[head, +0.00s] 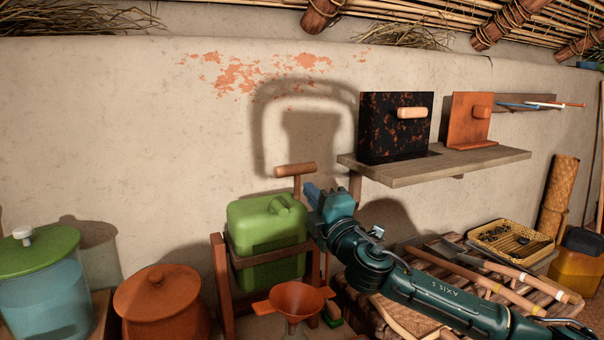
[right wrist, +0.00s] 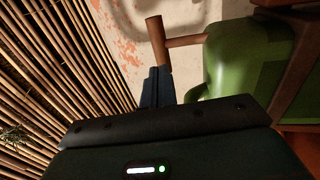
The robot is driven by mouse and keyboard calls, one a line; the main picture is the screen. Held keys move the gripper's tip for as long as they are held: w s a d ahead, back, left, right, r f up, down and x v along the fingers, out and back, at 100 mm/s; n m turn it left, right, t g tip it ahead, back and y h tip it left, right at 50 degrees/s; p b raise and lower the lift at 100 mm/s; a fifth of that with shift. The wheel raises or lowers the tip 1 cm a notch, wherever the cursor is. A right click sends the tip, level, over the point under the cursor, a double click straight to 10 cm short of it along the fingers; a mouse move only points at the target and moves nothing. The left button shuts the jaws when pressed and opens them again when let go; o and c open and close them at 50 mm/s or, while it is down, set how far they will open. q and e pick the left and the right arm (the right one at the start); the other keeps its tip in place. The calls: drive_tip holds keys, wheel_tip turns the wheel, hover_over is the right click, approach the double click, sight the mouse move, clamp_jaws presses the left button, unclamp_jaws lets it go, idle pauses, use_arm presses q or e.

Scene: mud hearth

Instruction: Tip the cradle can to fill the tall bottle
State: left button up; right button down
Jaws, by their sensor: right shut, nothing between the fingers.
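The green cradle can (head: 268,238) sits upright in a wooden cradle (head: 222,285) at the middle of the head view. A wooden T-shaped handle (head: 295,170) rises above the can; it also shows in the right wrist view (right wrist: 157,42), beside the green can (right wrist: 245,65). My right gripper (head: 312,192) is shut and empty, just right of the handle and can top. In the right wrist view its blue fingers (right wrist: 157,85) point towards the handle; I cannot tell whether they touch it. An orange funnel (head: 295,300) stands before the cradle. I cannot make out the tall bottle. My left gripper is not in view.
A shelf (head: 450,165) with a black speckled box (head: 395,127) and an orange block (head: 470,120) juts from the wall above my right arm. A clay pot (head: 160,300) and a green-lidded jar (head: 40,290) stand left. A slatted table (head: 470,285) with a basket tray (head: 510,242) lies right.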

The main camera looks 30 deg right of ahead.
sight(297, 170)
drive_tip(key=p+x, duration=0.1)
drive_tip(key=x, duration=0.3)
drive_tip(key=shift+w+r, duration=0.1)
drive_tip(key=shift+w, duration=0.5)
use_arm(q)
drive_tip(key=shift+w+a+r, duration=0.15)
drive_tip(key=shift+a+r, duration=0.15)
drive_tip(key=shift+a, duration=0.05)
use_arm(e)
drive_tip(key=shift+x, duration=0.85)
drive_tip(key=shift+s+d+r, duration=0.1)
drive_tip(key=shift+s+r, duration=0.1)
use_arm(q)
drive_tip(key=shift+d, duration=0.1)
use_arm(e)
drive_tip(key=shift+r, duration=0.1)
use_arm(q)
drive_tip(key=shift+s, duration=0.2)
